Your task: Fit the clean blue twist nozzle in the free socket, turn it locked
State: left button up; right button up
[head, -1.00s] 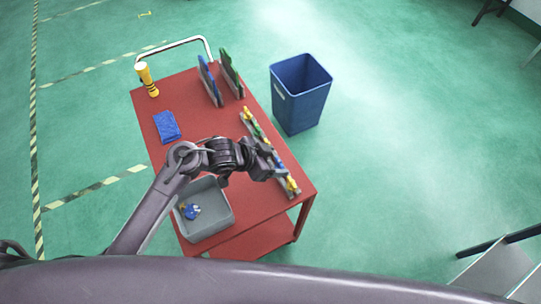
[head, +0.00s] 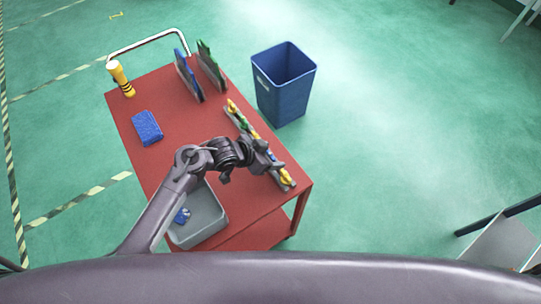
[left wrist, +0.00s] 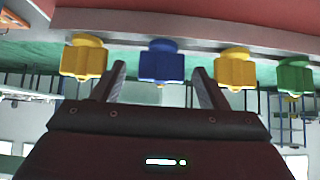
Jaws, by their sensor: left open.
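A rail (head: 262,150) with yellow, green and blue twist nozzles runs along the right edge of the red cart. My left gripper (head: 270,164) is over its near half and hides part of it. In the left wrist view the open left gripper (left wrist: 160,82) points at a blue nozzle (left wrist: 161,62) on the rail (left wrist: 190,38). The nozzle lies between the fingertips in the picture; I cannot tell if they touch it. Yellow nozzles flank it, with a green one (left wrist: 294,75) farther right. Another blue piece (head: 183,216) lies in the grey bin (head: 212,222). I cannot make out a free socket. My right gripper is out of view.
On the red cart (head: 180,120) are a blue cloth or sponge (head: 147,128), a yellow bottle-like item (head: 120,79), and upright blue (head: 187,75) and green (head: 210,66) panels. A blue waste bin (head: 283,88) stands on the floor beyond the cart's right edge.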

pick_arm(q)
jog(key=shift+x, duration=1.25)
jog(key=shift+a, duration=0.1)
jog(key=c, duration=1.1)
jog(key=shift+o, duration=0.2)
jog(key=shift+r, duration=0.1)
